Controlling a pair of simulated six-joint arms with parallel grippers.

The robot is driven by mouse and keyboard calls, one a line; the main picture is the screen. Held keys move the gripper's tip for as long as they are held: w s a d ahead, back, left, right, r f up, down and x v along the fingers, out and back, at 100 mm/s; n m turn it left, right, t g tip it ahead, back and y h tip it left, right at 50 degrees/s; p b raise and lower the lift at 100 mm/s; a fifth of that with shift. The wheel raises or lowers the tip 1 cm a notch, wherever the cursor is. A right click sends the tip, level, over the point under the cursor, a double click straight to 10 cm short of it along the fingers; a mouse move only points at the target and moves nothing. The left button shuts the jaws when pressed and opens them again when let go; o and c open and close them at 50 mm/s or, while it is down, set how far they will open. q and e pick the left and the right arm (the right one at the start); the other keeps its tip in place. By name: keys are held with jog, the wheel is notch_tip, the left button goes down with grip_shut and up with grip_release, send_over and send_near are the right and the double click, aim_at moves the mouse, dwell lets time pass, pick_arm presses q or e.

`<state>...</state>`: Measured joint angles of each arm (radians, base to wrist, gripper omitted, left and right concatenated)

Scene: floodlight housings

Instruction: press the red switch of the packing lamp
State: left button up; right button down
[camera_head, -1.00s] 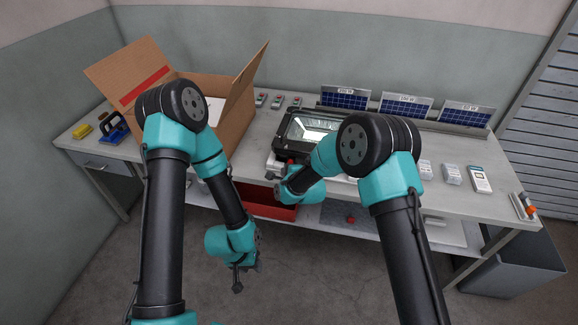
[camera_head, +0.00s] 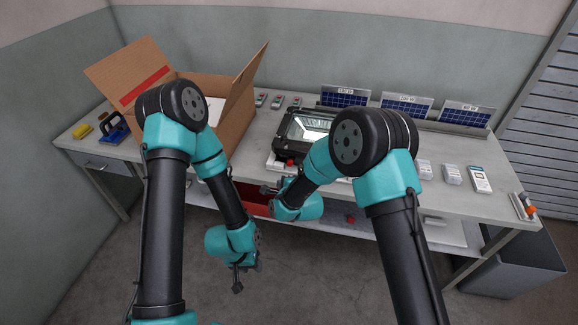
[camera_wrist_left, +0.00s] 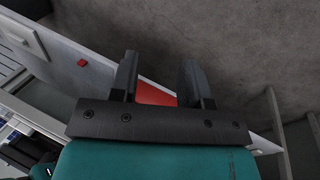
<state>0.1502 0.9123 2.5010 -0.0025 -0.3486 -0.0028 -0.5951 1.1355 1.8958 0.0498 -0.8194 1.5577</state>
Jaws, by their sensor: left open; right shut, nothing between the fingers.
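The black floodlight (camera_head: 303,130) lies on the workbench near the middle, its lit glass face partly covered by my right arm. A small red switch (camera_head: 290,162) shows at its front edge, on a white base (camera_head: 274,162). My right gripper (camera_head: 266,190) is shut and empty, in front of the bench edge. It is to the lower left of the red switch and apart from it. My left gripper (camera_head: 238,284) is open and hangs low in front of the bench. Its two fingers (camera_wrist_left: 160,80) show apart with nothing between them in the left wrist view.
An open cardboard box (camera_head: 235,110) stands left of the lamp. Several small panels (camera_head: 405,106) stand at the back right. A red bin (camera_head: 250,198) is below the bench top, and a small red object (camera_head: 350,219) lies on the lower shelf. Small grey boxes (camera_head: 451,175) sit right.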

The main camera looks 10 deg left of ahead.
pick_arm(q)
grip_shut()
dwell(0.3)
dwell(1.5)
